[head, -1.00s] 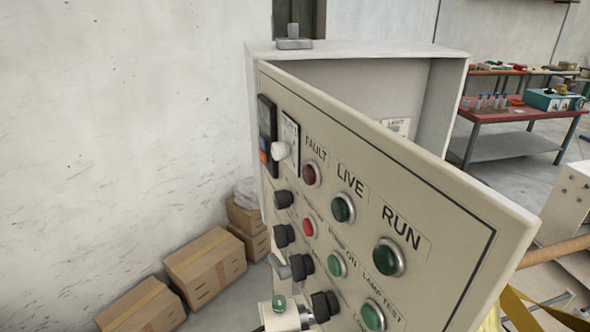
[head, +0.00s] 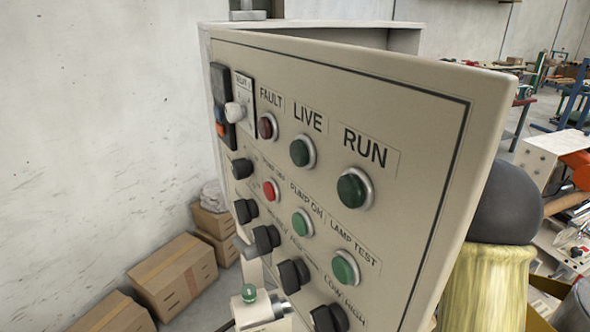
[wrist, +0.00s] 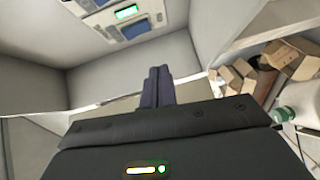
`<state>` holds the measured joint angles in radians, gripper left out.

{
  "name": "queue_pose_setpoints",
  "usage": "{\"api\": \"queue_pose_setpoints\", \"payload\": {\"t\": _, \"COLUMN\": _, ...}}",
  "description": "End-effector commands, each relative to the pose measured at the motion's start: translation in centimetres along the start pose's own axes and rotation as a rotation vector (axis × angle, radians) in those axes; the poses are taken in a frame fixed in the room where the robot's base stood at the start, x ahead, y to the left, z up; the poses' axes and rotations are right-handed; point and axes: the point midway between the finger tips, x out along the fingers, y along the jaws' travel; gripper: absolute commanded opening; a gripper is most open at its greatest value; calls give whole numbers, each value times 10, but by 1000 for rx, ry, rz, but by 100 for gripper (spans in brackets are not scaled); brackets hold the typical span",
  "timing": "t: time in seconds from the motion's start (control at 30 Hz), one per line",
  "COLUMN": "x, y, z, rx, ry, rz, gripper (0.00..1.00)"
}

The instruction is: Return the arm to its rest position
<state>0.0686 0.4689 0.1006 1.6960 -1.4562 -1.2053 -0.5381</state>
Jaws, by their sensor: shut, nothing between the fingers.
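The control cabinet door (head: 420,110) stands swung out in the head view, with lamps, buttons and knobs on its face. The cabinet body (head: 370,38) shows only as a strip above and behind it. My gripper (wrist: 158,85) shows in the wrist view with its two dark fingers together and nothing between them. It points toward pale grey walls, with a device with a lit green display (wrist: 125,13) above. My gripper does not show in the head view, so its distance from the door cannot be told.
Cardboard boxes (head: 172,275) stand on the floor at the lower left, by the white wall (head: 90,130). The wrist view shows brown box-like shapes (wrist: 285,60) at right. Workbenches stand far right.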

Motion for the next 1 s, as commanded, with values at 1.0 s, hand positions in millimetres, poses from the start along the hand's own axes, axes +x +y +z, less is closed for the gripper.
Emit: {"api": "queue_pose_setpoints", "payload": {"t": 1.0, "x": -194, "y": -170, "z": -20, "rx": 1329, "ry": -1353, "rz": 31, "gripper": 0}}
